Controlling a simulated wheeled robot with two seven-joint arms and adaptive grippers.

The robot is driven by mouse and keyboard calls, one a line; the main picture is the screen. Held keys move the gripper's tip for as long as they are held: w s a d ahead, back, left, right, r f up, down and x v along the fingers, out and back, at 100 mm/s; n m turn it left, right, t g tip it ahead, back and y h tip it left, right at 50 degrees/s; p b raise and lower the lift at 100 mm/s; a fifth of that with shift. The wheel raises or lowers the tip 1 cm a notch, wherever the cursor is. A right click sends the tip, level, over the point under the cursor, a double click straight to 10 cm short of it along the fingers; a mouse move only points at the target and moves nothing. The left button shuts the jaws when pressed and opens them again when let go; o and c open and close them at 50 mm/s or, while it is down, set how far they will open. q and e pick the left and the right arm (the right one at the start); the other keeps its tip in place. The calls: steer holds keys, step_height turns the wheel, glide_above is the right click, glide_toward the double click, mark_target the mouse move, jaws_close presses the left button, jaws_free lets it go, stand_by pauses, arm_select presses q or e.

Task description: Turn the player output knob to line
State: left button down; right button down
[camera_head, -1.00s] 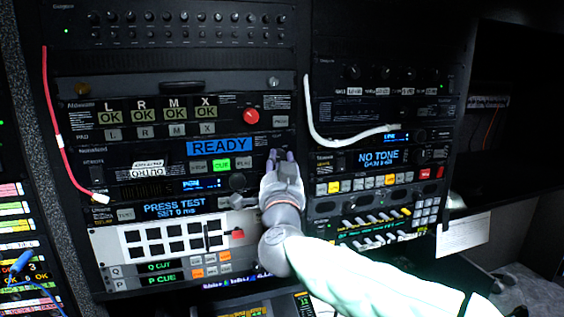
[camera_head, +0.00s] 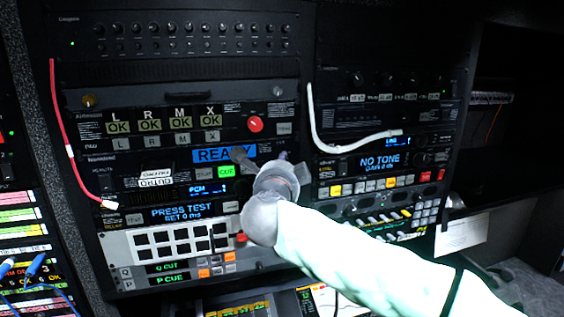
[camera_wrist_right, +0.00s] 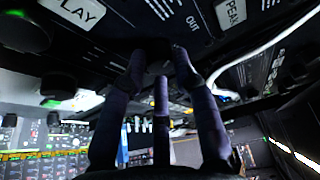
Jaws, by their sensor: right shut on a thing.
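My right gripper (camera_head: 262,157) reaches in from the lower right to the player unit with the blue READY display (camera_head: 212,155). It also shows in the wrist view (camera_wrist_right: 158,58), where its fingers are closed in around a small dark knob (camera_wrist_right: 152,44) between the PLAY button (camera_wrist_right: 80,12) and the OUT lettering. In the head view the fingers and wrist hide that knob and the end of the display. The knob's pointer and most of its position marks cannot be made out. My left gripper is not in view.
The red knob (camera_head: 255,124) is just above my right gripper. The lit green CUE button (camera_head: 226,172) is to its left. A white cable (camera_head: 313,115) hangs to the right, and a red cable (camera_head: 62,125) at the far left. Other rack units lie close below.

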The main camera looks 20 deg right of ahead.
steer(key=m+g+y+p, duration=0.1)
steer(key=m+y, duration=0.1)
steer(key=m, duration=0.1)
steer(key=m+g+y+p, duration=0.1)
steer(key=m+p, duration=0.1)
steer(key=m, duration=0.2)
steer(key=d+m+y+p, duration=0.1)
steer(key=m+y, duration=0.1)
steer(key=m, duration=0.2)
steer(key=shift+r+g+y+p, duration=0.3)
steer(key=shift+r+g+p, duration=0.1)
steer(key=shift+f, duration=0.1)
stand_by(0.3)
steer(key=c, duration=1)
jaws_free()
